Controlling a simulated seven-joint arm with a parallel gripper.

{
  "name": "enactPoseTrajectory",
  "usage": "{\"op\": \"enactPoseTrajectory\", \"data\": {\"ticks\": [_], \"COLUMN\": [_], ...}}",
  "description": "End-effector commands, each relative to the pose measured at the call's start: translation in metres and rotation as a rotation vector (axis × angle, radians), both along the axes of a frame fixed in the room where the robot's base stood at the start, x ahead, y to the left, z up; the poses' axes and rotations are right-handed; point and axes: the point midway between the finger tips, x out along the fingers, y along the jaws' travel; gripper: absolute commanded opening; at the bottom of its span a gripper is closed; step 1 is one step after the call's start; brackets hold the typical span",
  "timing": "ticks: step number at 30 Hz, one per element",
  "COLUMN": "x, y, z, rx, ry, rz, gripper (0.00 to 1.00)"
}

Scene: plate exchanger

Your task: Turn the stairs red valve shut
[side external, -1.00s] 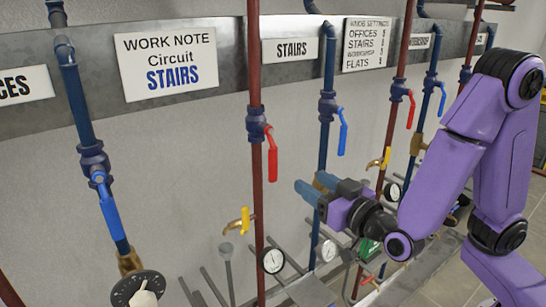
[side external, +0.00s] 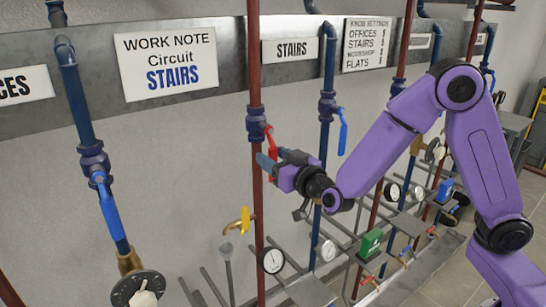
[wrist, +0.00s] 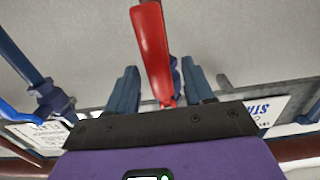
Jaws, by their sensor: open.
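The stairs red valve is a red lever handle (side external: 270,134) on a dark blue valve body (side external: 256,124), on the red pipe just left of the STAIRS sign. The lever hangs down along the pipe, its lower part partly hidden by my gripper. My gripper (side external: 267,161) is at the lever's lower part, with blue fingers pointing left towards the pipe. In the wrist view the red lever (wrist: 152,45) runs between the two spread fingers of my gripper (wrist: 162,86), with a gap on each side. My gripper is open and holds nothing; I cannot tell if a finger touches the lever.
A blue lever (side external: 343,132) hangs on the blue pipe to the right. Another blue lever (side external: 109,215) is on the left pipe. Below are a yellow tap (side external: 244,220), gauges (side external: 271,260) and metal rods. The wall stands close behind the pipes.

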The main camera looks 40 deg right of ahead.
Motion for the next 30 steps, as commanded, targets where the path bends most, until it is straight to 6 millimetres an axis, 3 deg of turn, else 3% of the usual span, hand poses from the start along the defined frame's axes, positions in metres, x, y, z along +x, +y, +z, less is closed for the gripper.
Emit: {"op": "enactPoseTrajectory", "data": {"ticks": [13,14,18,30], "x": [0.0099,0.0098,0.0097,0.0095], "y": [0.0000,0.0000,0.0000,0.0032], "z": [-0.0001,-0.0001,-0.0001,-0.0002], "rx": [-0.001,-0.001,-0.001,0.047], "ry": [0.000,0.000,0.000,0.001], "rz": [0.001,0.001,0.000,0.001], "gripper": [0.52,0.46,0.00,0.00]}}
